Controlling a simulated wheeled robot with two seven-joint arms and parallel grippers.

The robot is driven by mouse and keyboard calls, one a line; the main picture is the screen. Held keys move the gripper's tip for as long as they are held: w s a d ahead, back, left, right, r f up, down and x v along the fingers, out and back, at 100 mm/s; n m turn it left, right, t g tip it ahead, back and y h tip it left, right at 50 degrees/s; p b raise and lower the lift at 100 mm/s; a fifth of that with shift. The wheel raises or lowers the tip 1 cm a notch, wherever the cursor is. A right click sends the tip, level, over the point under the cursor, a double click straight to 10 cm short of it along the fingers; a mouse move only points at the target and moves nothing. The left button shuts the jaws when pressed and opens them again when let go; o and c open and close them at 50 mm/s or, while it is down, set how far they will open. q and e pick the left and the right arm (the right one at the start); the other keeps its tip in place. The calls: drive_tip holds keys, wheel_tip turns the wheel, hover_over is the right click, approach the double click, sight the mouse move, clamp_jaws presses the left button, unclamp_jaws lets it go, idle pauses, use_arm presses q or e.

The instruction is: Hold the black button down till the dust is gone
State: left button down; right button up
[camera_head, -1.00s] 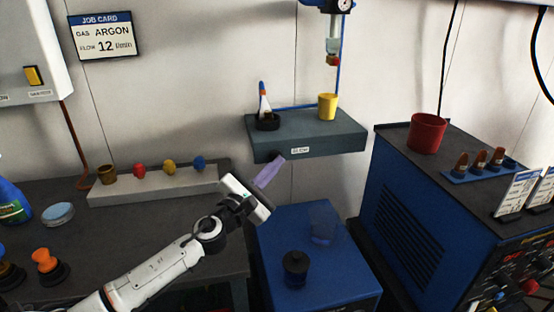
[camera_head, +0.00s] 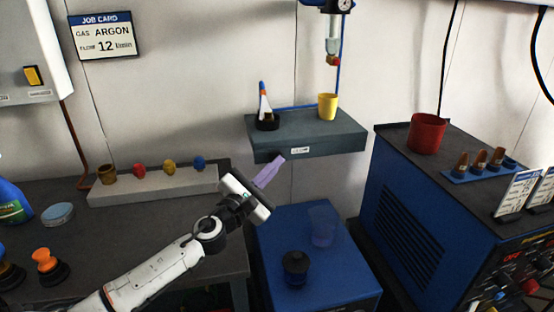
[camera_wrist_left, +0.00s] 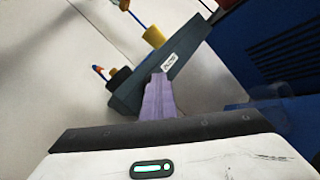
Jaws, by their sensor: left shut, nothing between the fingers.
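My left gripper (camera_head: 270,171) is shut and empty, its pale purple fingers reaching the front face of the grey shelf (camera_head: 335,142), close by a small white label (camera_head: 300,150). In the left wrist view the fingertips (camera_wrist_left: 160,76) meet or nearly meet the shelf front beside the label (camera_wrist_left: 170,61). The black button does not show now; the fingertips cover the spot where a dark knob stood earlier. A translucent bluish cup-like shape (camera_head: 322,226) is on the blue box (camera_head: 345,285); I cannot make out dust. My right gripper is not in view.
The shelf carries a yellow cup (camera_head: 327,106) and a cone-like item in a black holder (camera_head: 268,122). A black knob-like piece (camera_head: 295,268) stands on the blue box. A blue machine (camera_head: 400,225) with a red pot (camera_head: 427,134) is at the right.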

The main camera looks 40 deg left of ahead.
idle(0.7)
use_arm(q)
drive_tip(key=shift+s+d+p, duration=0.3)
drive_tip(key=shift+s+d, duration=0.35)
drive_tip(key=shift+d, duration=0.1)
drive_tip(key=shift+s+d+p, duration=0.65)
drive_tip(key=shift+s+d, duration=0.95)
drive_tip(key=shift+d, duration=0.3)
